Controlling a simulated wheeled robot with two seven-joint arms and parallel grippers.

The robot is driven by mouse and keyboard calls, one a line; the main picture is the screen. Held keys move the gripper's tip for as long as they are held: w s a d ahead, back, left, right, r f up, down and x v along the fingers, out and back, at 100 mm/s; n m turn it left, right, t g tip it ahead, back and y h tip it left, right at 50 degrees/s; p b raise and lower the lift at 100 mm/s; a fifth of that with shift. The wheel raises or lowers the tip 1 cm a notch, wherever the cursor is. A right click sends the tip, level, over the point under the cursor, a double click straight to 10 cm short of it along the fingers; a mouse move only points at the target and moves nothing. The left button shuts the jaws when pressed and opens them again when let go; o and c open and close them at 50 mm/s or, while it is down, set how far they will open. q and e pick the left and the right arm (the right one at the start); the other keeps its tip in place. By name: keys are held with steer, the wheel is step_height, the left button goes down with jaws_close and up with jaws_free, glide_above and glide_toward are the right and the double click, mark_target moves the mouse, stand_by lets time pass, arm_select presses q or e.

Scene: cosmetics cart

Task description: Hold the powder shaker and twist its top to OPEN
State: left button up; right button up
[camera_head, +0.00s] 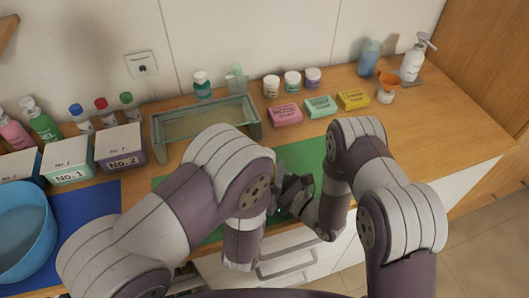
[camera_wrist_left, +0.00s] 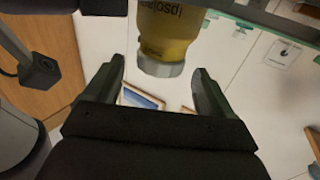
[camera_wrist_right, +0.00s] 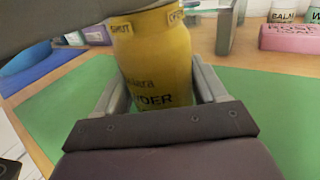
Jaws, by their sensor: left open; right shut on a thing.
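The powder shaker (camera_wrist_right: 155,60) is yellow with dark lettering. It stands upright over the green mat in the right wrist view, with "SHUT" and part of another word on its upper band. My right gripper (camera_wrist_right: 158,80) is shut on its body, one finger on each side. In the left wrist view a yellow body (camera_wrist_left: 168,35) with a grey-white end (camera_wrist_left: 160,68) shows between the fingertips of my left gripper (camera_wrist_left: 158,75), which is open.
The green mat (camera_head: 300,155) lies on a wooden counter. A glass tray (camera_head: 255,130), several jars and a pink soap box (camera_head: 285,114) stand behind it. A blue bowl (camera_head: 25,225) and numbered boxes (camera_head: 68,160) are on the left.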

arm_select(q)
steer(key=shift+s+a, duration=0.2)
steer(key=shift+s, duration=0.85)
